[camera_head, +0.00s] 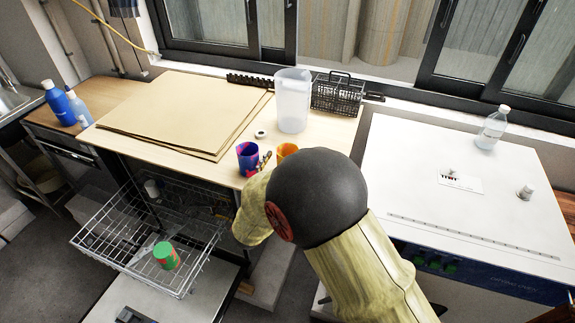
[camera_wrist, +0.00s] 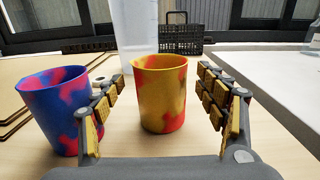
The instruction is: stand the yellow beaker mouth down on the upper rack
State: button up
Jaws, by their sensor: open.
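The yellow beaker (camera_wrist: 162,95), mottled with red, stands mouth up on the wooden worktop, and its top also shows in the head view (camera_head: 287,151). In the wrist view my open gripper (camera_wrist: 163,85) has one finger on each side of it, with visible gaps. A blue and red beaker (camera_wrist: 58,105) stands just left of the left finger, and also shows in the head view (camera_head: 248,158). The upper rack (camera_head: 115,236) is a wire basket pulled out below the worktop. A green beaker (camera_head: 166,255) sits in it.
A tall translucent container (camera_head: 292,100) and a black wire basket (camera_head: 337,93) stand behind the beakers. Flat brown boards (camera_head: 180,110) cover the worktop's left. A white appliance top (camera_head: 455,215) lies to the right. Much of the rack's left is bare.

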jog(key=x, duration=0.3)
jog(key=shift+f+b, duration=0.1)
jog(key=shift+b, duration=0.2)
jog(key=shift+s, duration=0.1)
jog(key=c, duration=1.1)
